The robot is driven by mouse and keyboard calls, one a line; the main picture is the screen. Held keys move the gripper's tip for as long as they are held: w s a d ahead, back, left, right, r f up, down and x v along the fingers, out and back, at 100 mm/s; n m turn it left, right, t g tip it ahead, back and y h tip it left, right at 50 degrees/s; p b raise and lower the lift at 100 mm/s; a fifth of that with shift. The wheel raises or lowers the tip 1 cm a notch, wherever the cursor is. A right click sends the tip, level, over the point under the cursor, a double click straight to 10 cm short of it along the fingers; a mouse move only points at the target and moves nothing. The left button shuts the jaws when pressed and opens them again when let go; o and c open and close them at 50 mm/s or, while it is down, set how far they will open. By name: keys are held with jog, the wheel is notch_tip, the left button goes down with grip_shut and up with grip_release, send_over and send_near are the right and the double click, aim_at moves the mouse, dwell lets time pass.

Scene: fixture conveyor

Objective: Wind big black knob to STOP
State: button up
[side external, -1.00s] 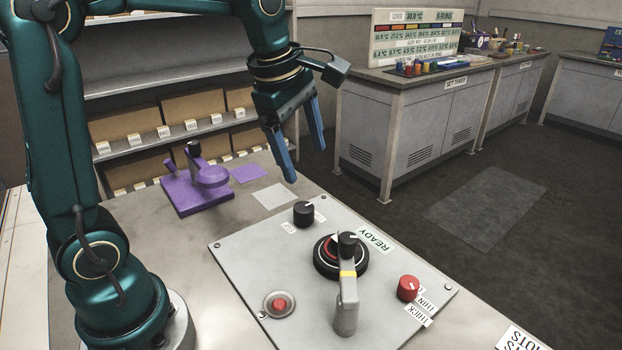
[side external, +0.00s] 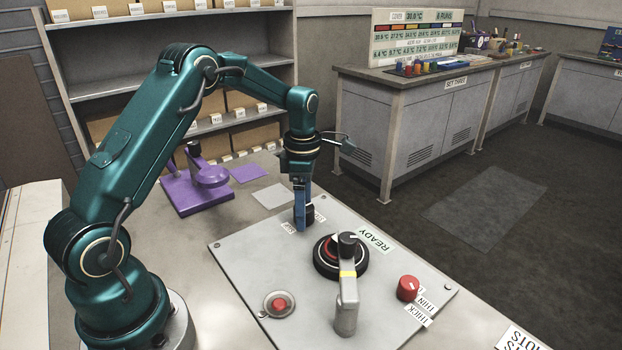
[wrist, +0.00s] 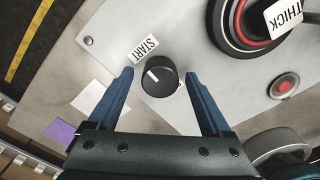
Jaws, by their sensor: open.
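The black knob (wrist: 162,80) stands on the grey panel and carries a white mark on its upper left side in the wrist view. A START label (wrist: 145,47) lies just above it there; a second label beside it is mostly hidden by the right finger. My gripper (wrist: 159,75) is open, with one finger on each side of the knob and gaps visible. In the side view my gripper (side external: 302,224) points straight down at the knob (side external: 310,213), which the fingers partly cover.
A larger black and red dial (side external: 328,262) with a grey lever (side external: 347,300) stands close by, beside a READY label. A red knob (side external: 408,288) and a red button (side external: 279,304) are on the same panel. A purple fixture (side external: 197,190) stands behind on the bench.

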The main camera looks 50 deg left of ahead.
jog(key=shift+f, duration=0.45)
grip_shut()
